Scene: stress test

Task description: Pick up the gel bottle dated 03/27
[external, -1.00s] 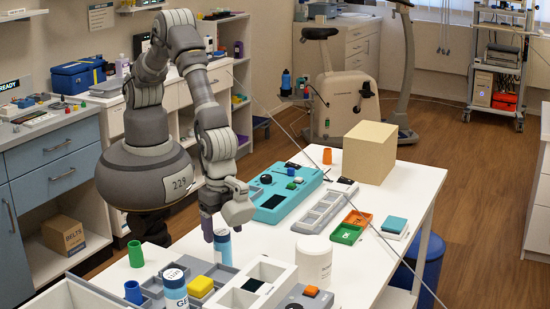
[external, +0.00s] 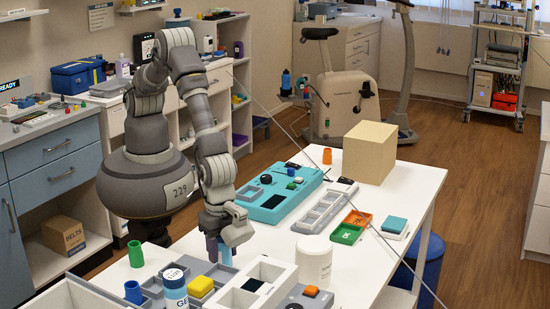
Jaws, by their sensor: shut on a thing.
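My gripper (external: 218,248) points down at the back edge of the grey tray, shut on a bottle (external: 226,255). Only a bluish part of this bottle shows, and the fingers hide most of it. Its date cannot be read, and I cannot tell whether it is off the surface. A second bottle (external: 174,290), white and blue with "GE" on its side, stands upright in front and to the left. The dark marks on its pale top are too small to read for sure.
Near the gripper are a grey tray (external: 152,285) with a yellow block (external: 200,287), a white divided box (external: 240,297), a white tub (external: 314,262) and a green cup (external: 135,254). A teal case (external: 270,208) lies behind to the right. Bare white tabletop (external: 262,240) lies between.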

